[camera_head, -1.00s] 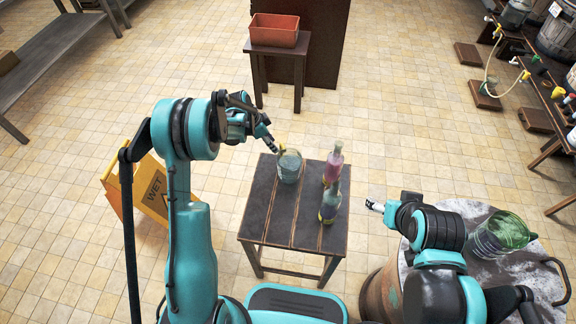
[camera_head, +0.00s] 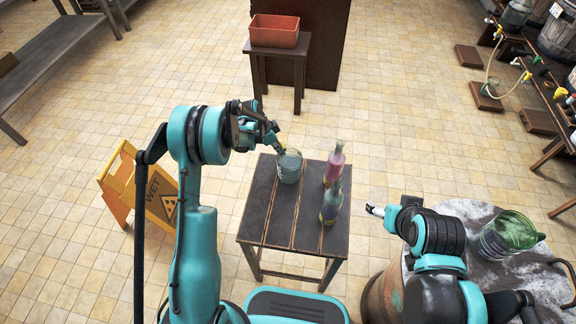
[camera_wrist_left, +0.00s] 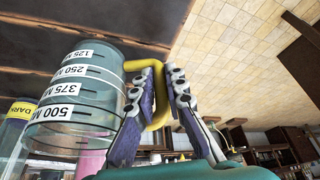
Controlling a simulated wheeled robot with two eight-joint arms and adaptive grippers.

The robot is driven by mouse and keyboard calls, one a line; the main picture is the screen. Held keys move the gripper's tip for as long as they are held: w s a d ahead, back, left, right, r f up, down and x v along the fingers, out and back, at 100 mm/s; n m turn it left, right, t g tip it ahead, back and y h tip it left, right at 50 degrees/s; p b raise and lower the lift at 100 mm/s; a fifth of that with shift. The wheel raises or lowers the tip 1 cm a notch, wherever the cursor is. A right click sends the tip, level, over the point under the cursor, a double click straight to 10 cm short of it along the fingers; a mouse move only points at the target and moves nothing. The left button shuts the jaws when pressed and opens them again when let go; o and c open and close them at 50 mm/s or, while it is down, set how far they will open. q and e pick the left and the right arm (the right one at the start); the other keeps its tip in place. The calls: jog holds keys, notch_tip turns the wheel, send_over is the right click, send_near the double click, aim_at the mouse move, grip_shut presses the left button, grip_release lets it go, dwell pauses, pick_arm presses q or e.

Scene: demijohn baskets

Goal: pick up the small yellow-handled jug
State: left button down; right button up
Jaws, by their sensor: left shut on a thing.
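The small clear jug (camera_head: 289,170) with measuring marks stands upright on the dark slatted table (camera_head: 268,225), near its far left part. In the left wrist view the jug (camera_wrist_left: 78,100) fills the left side, with its yellow handle (camera_wrist_left: 157,117) towards me. My left gripper (camera_head: 277,143) is at the handle; in the left wrist view its fingers (camera_wrist_left: 164,85) lie on both sides of the handle, shut on it. My right gripper (camera_head: 374,210) is right of the table, apart from it; its fingers are too small to read.
A pink bottle (camera_head: 334,166) and a greenish bottle (camera_head: 331,205) stand right of the jug on the table. A yellow wet-floor sign (camera_head: 158,197) is at left, a terracotta box (camera_head: 274,31) on a stand behind. A green container (camera_head: 508,235) sits on a round top at right.

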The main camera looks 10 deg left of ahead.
pick_arm(q)
jog(key=shift+r, duration=0.15)
jog(key=shift+r+p, duration=0.85)
jog(key=shift+r, duration=0.85)
jog(key=s+d+r+p, duration=0.3)
jog(key=s+d+r, duration=0.3)
jog(key=d, duration=0.3)
jog(key=shift+s+d+r+p, duration=0.2)
jog(key=shift+d+r+p, duration=0.15)
jog(key=shift+r, duration=0.3)
